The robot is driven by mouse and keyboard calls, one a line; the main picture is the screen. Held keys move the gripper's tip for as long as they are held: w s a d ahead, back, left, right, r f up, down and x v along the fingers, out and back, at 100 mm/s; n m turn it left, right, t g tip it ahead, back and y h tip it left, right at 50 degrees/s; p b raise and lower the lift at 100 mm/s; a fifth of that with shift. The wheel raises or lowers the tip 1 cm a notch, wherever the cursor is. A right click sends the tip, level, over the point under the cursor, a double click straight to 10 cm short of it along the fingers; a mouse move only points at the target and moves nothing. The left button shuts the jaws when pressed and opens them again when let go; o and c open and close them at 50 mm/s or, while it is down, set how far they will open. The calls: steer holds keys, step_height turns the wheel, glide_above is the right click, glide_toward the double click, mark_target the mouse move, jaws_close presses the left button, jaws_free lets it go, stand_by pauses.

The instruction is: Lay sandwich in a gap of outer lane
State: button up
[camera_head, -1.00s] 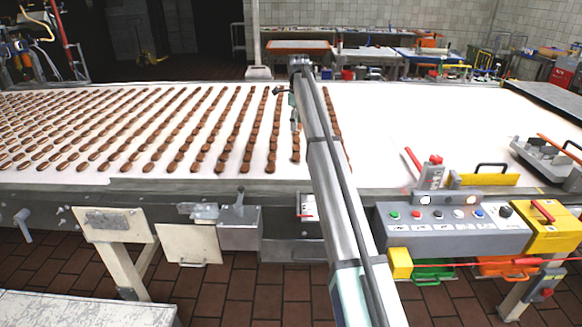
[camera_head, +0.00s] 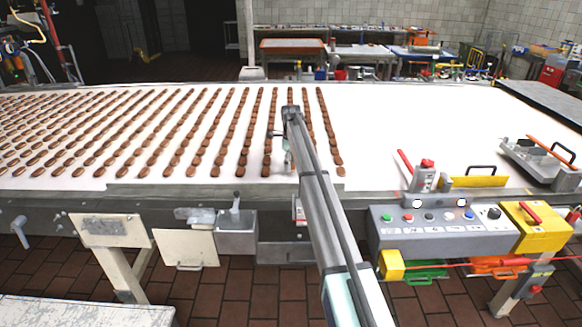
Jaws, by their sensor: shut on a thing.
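Brown cream sandwiches lie in several long lanes across a white belt (camera_head: 420,130). The outer lane (camera_head: 336,157) is the rightmost one, running from the far edge to near the front edge. The arm covers part of the neighbouring lane (camera_head: 305,97), and I cannot make out a gap clearly. My gripper (camera_head: 288,166) hangs over the front half of the belt, left of the outer lane, pointing down. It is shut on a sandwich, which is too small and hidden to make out. I cannot tell its height above the belt.
A control panel (camera_head: 450,238) with coloured buttons stands at the front right. A red-handled tool (camera_head: 424,176), a yellow scraper (camera_head: 478,182) and a metal device (camera_head: 535,160) lie along the right side.

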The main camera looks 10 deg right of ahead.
steer(key=shift+f, duration=1.05)
steer(key=shift+f, duration=0.1)
steer(key=o, duration=0.8)
step_height(320, 180, up, 12)
steer(key=shift+r+b, duration=0.1)
steer(key=shift+b, duration=1.15)
